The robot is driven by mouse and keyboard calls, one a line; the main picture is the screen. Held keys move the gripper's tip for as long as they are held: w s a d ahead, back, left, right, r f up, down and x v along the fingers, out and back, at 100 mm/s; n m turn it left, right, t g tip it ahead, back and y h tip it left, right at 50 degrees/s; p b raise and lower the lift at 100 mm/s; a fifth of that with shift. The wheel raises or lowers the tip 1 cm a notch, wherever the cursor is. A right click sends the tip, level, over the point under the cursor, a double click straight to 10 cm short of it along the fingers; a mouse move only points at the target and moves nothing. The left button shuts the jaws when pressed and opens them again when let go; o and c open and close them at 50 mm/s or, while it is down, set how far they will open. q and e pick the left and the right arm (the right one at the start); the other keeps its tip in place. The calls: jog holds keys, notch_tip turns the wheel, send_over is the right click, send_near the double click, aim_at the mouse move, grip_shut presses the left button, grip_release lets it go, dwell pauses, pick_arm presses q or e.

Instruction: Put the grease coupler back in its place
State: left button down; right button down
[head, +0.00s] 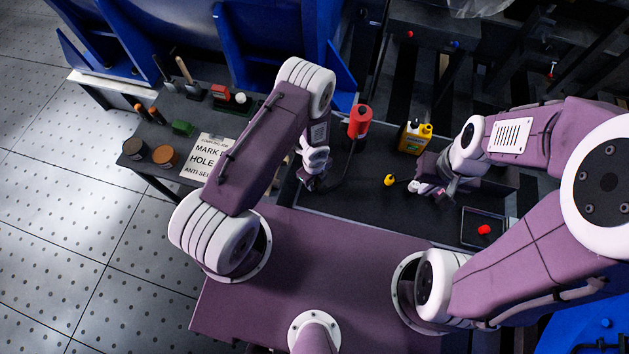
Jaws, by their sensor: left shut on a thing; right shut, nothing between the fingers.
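My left gripper (318,187) is low over the dark bench, shut on a small dark thing that is mostly hidden by the fingers. A dark hose (347,168) curves from near a red cylinder (360,119) down toward this gripper, so the held thing appears to be the grease coupler at the hose's end. The red cylinder stands upright behind and right of the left gripper. My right gripper (416,189) is shut and empty over the bench, right of a small yellow piece (389,180).
A yellow bottle (415,138) stands behind the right gripper. A shallow tray (482,213) with a red piece (484,229) lies at right. A left side table holds a printed sheet (208,157), round tins (165,155) and tools. Dark bench surface between the grippers is mostly clear.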

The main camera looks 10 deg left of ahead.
aim_at(315, 185)
pick_arm(q)
jog(key=shift+f, duration=0.15)
dwell(0.5)
jog(key=shift+f+b, duration=0.35)
jog(key=shift+b, duration=0.1)
jog(key=shift+f+b, duration=1.05)
jog(key=c, duration=1)
grip_release()
jog(key=shift+r, duration=0.1)
jog(key=shift+c, duration=0.2)
notch_tip(315, 185, up, 9)
jog(key=p, duration=0.9)
jog(key=shift+r, duration=0.2)
jog(key=shift+f, duration=0.1)
jog(key=shift+f, duration=0.1)
